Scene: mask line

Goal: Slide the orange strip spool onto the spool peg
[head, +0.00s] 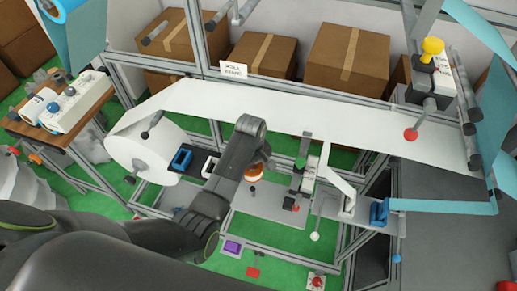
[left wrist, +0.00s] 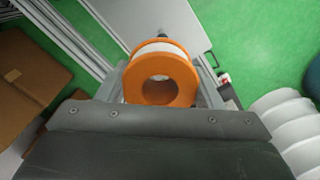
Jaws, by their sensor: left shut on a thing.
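The orange strip spool (left wrist: 140,75) has orange flanges and a white strip wound between them. It sits between the fingers of my left gripper (left wrist: 162,72), which is shut on it, with its round hole facing the wrist camera. In the head view the spool (head: 255,172) shows partly behind my dark arm, above a grey plate (head: 270,203). A small dark stub (left wrist: 163,37) shows just beyond the spool in the left wrist view; I cannot tell whether it is the spool peg or whether it touches the spool. My right gripper is not in view.
A large white roll (head: 140,150) feeds a wide white web (head: 290,107) across the frame above the work area. A blue block (head: 181,158) is left of my arm. Cardboard boxes (head: 345,55) stand behind.

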